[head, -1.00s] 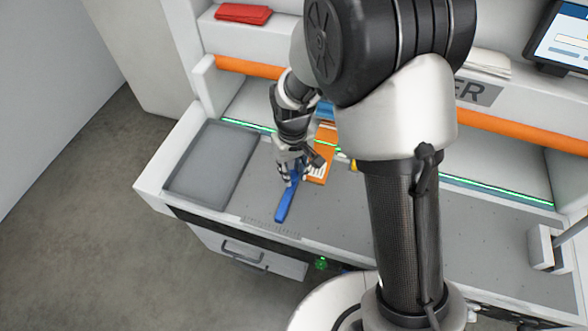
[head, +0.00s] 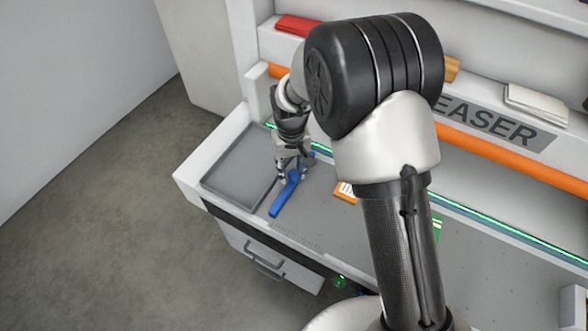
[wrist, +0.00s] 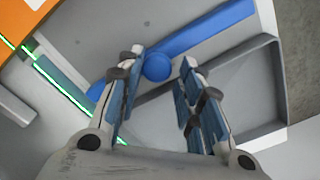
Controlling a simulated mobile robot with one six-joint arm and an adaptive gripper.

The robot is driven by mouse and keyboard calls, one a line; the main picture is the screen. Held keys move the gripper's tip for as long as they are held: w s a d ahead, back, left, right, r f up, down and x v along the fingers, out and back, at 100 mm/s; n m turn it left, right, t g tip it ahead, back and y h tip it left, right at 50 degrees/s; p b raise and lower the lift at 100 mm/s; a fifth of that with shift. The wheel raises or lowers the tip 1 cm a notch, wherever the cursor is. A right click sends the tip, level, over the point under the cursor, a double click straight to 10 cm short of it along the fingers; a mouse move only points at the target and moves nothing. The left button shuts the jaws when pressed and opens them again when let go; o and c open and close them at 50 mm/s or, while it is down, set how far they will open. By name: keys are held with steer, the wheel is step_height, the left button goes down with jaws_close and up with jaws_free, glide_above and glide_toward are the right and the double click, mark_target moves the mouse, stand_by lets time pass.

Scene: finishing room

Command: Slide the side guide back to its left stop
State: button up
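The side guide (head: 280,202) is a blue bar lying front to back across the grey bed, close beside the right edge of the grey tray. In the wrist view the blue guide (wrist: 210,32) crosses the top, with a round blue knob (wrist: 157,67) on it. My gripper (head: 289,177) is down at the guide. In the wrist view my gripper (wrist: 162,56) has its fingers apart, one on each side of the knob. A gap shows right of the knob; contact on the left I cannot tell. The stop itself I cannot make out.
The grey tray (head: 215,184) is at the bed's left end. An orange card (head: 345,191) lies right of the guide, partly behind my arm. An orange rail (head: 500,155) and a green light strip run along the back.

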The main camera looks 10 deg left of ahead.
mark_target(292, 173)
steer(key=shift+o, duration=1.1)
steer(key=shift+d, duration=0.1)
step_height(292, 173, up, 12)
